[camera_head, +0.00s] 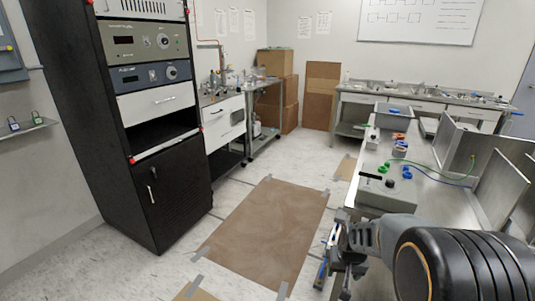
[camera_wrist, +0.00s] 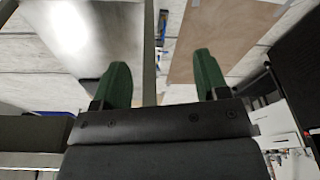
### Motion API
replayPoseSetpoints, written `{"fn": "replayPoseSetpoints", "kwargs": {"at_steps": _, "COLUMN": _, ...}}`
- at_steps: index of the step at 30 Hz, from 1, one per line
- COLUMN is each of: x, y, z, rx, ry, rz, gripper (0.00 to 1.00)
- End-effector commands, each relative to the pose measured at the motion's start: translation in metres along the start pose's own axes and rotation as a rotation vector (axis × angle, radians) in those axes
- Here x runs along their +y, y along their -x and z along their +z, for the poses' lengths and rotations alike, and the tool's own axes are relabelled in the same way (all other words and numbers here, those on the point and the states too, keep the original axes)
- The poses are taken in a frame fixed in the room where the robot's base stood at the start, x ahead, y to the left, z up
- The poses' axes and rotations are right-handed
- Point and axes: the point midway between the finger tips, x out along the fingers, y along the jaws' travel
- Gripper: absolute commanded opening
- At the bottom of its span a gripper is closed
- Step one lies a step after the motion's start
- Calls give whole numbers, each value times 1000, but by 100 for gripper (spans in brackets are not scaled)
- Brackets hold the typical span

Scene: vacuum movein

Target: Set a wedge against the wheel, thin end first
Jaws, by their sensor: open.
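My gripper (camera_wrist: 162,66) is open in the wrist view. Its two green fingers stand apart with nothing held between them. In the head view my gripper (camera_head: 336,270) hangs low beside the near end of the steel bench, partly hidden by my arm. No wedge can be made out for certain in either view. A wheeled cart (camera_head: 262,118) stands at the back, with small casters at floor level; I cannot tell whether one of these is the task's wheel.
A tall black rack (camera_head: 165,195) stands at left. Brown sheeting (camera_head: 265,230) is taped to the floor between it and the steel bench (camera_head: 425,195) at right, which carries boxes and small colored parts. Cardboard boxes (camera_head: 275,63) are stacked at the back. The middle floor is clear.

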Motion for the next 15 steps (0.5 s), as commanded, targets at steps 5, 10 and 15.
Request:
{"fn": "replayPoseSetpoints", "kwargs": {"at_steps": 5, "x": -20, "y": 144, "z": 23, "rx": 62, "ry": 80, "rz": -17, "gripper": 68}}
{"fn": "replayPoseSetpoints", "kwargs": {"at_steps": 10, "x": -29, "y": 220, "z": 54, "rx": 96, "ry": 136, "rz": -31, "gripper": 68}}
{"fn": "replayPoseSetpoints", "kwargs": {"at_steps": 15, "x": -32, "y": 259, "z": 76, "rx": 118, "ry": 173, "rz": -40, "gripper": 68}}
